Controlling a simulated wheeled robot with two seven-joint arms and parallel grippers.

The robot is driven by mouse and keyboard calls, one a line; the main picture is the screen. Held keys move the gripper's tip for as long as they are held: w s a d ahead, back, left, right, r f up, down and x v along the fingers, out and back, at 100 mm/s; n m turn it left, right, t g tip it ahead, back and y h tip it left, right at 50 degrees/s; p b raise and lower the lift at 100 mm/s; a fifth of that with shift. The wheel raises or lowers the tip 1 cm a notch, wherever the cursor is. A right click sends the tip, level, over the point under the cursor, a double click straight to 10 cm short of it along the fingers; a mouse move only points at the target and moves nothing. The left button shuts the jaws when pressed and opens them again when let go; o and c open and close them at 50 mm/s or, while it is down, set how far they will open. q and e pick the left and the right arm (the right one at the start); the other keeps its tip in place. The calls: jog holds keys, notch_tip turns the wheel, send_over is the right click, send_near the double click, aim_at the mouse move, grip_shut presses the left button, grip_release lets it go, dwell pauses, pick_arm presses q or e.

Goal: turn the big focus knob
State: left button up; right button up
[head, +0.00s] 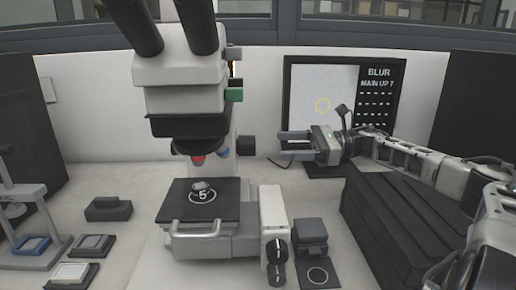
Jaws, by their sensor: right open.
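A white and black microscope (183,90) stands left of centre. On the right side of its base block (271,212) are two black knobs with white marks, a larger knob (276,250) and a smaller knob (277,273) below it. A screen (342,105) behind reads "BLUR" and "MAIN UP 7", with a thin yellow ring on a pale field. My right gripper (284,147) is open and empty, pointing left. In the picture it is above and slightly right of the larger knob, apart from it. My left gripper is out of view.
The black stage (172,207) carries a small sample above a "5" mark. A dark block (311,232) and ring-marked pad (318,274) lie right of the knobs. A large black ribbed case (395,235) stands under my right arm. Small trays (92,246) lie at left.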

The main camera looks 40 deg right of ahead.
aim_at(247, 146)
jog(key=p+x, duration=0.1)
jog(key=x, duration=0.6)
jog(key=shift+w+a+p, duration=0.25)
jog(key=shift+a+p, duration=0.05)
jog(key=shift+p, duration=0.05)
jog(key=shift+c, duration=0.2)
jog(key=c, duration=0.9)
